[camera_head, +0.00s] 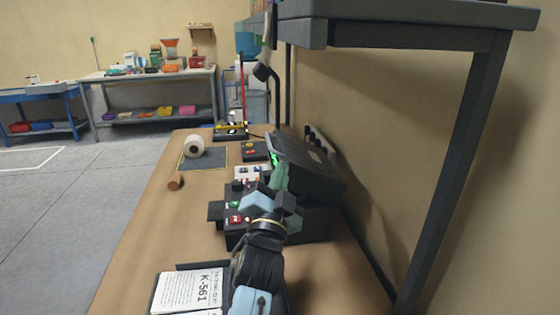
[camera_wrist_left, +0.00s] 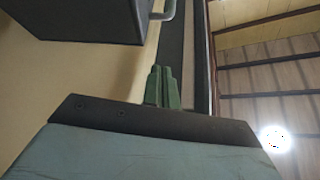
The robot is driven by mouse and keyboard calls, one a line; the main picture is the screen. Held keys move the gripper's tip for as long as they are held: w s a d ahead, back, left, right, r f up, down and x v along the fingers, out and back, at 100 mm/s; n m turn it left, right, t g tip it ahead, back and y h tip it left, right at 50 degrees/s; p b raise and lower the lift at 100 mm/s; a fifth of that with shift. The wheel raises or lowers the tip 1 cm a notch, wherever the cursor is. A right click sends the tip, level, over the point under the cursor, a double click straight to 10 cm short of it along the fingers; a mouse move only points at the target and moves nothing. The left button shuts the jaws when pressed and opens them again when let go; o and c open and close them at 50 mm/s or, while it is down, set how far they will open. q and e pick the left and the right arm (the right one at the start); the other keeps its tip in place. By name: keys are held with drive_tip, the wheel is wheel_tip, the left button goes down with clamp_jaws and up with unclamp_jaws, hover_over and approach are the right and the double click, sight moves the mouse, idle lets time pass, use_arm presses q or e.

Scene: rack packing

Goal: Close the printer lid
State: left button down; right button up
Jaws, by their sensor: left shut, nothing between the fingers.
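The black printer (camera_head: 302,222) stands on the brown bench, partly hidden behind my left arm. Its dark lid (camera_head: 312,170) is raised and tilted, above the printer body. My left gripper (camera_head: 281,172) has green fingers pointing up along the left edge of the lid. I cannot tell whether they touch it. In the left wrist view the fingers (camera_wrist_left: 162,88) are together with nothing between them. My right gripper is not in view.
A white roll (camera_head: 194,146) lies on a dark mat, with a small brown cylinder (camera_head: 176,184) nearer. A sheet marked K-561 (camera_head: 190,290) lies at the front. A grey shelf (camera_head: 420,30) overhangs the right side. The bench's left strip is mostly clear.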

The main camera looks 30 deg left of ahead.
use_arm(q)
drive_tip(key=w+d+r+m+g+h+p, duration=0.25)
drive_tip(key=d+r+m+h, duration=0.55)
drive_tip(key=h, duration=0.5)
drive_tip(key=w+d+r+m+g+h+p, duration=0.25)
drive_tip(key=d+r+m+h, duration=0.5)
drive_tip(key=d+h, duration=0.4)
drive_tip(key=n+g+y+p, duration=0.6)
drive_tip(key=n+g+y, duration=0.4)
drive_tip(key=n+y, duration=0.1)
approach(282, 144)
wheel_tip(282, 144, up, 4)
drive_tip(key=shift+g+h, duration=0.3)
drive_tip(key=shift+h, duration=0.05)
drive_tip(key=x, duration=0.6)
drive_tip(key=w+x, duration=0.1)
drive_tip(key=x, duration=0.2)
drive_tip(key=shift+w+d, duration=0.1)
drive_tip(key=shift+d, duration=0.15)
drive_tip(key=s+a, duration=0.1)
drive_tip(key=s+a+f, duration=0.1)
drive_tip(key=shift+s+a+f+p, duration=0.1)
drive_tip(key=shift+a+f+p, duration=0.1)
drive_tip(key=shift+a+p, duration=0.15)
drive_tip(key=shift+s+a+f, duration=0.15)
